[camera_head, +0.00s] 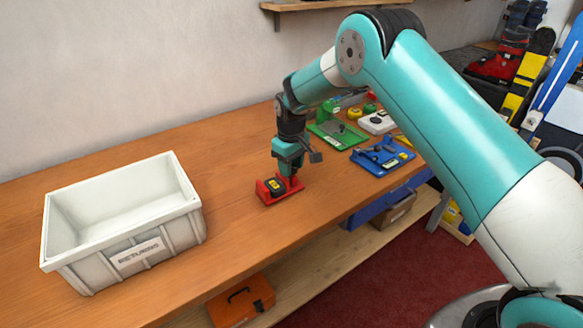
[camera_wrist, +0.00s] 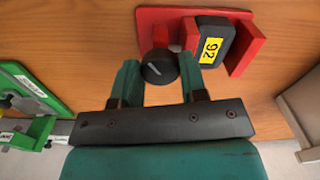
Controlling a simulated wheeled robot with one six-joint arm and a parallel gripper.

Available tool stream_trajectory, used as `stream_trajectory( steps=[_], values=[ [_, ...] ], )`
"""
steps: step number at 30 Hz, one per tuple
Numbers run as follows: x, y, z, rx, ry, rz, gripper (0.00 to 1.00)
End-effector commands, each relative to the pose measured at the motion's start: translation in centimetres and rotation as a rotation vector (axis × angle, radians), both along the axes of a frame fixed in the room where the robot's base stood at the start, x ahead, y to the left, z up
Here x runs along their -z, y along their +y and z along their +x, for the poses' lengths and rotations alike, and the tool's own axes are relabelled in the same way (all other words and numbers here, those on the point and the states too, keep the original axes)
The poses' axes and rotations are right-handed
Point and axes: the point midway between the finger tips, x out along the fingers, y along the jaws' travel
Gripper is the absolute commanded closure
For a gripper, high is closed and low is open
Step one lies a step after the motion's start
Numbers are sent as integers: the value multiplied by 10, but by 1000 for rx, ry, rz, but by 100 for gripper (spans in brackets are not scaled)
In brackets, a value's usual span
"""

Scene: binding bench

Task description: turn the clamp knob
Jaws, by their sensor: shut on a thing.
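The clamp knob (camera_wrist: 158,68) is a round black knob with a pale pointer line, on the red clamp base (camera_wrist: 158,20). In the wrist view it sits between the two teal fingers of my gripper (camera_wrist: 160,82), which is shut on it. The red clamp also shows in the head view (camera_head: 268,197), under my gripper (camera_head: 292,172), where the knob is hidden. A black block with a yellow label reading 92 (camera_wrist: 212,48) sits in the red clamp beside the knob.
A white RETURNS bin (camera_head: 130,252) stands left on the wooden bench (camera_head: 240,215). A green fixture (camera_head: 335,133), a blue fixture (camera_head: 382,157) and a white fixture (camera_head: 378,122) lie behind and right of the clamp. The bench between bin and clamp is clear.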

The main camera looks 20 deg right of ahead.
Motion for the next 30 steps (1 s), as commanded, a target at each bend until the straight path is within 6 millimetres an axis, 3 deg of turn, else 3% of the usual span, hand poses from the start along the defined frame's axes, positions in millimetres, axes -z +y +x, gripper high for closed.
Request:
stream_trajectory(
  steps=[18,30],
  values=[
    [-1,0,1,581,-5,1,84],
    [-1,0,1,861,-4,2,84]
  ],
)
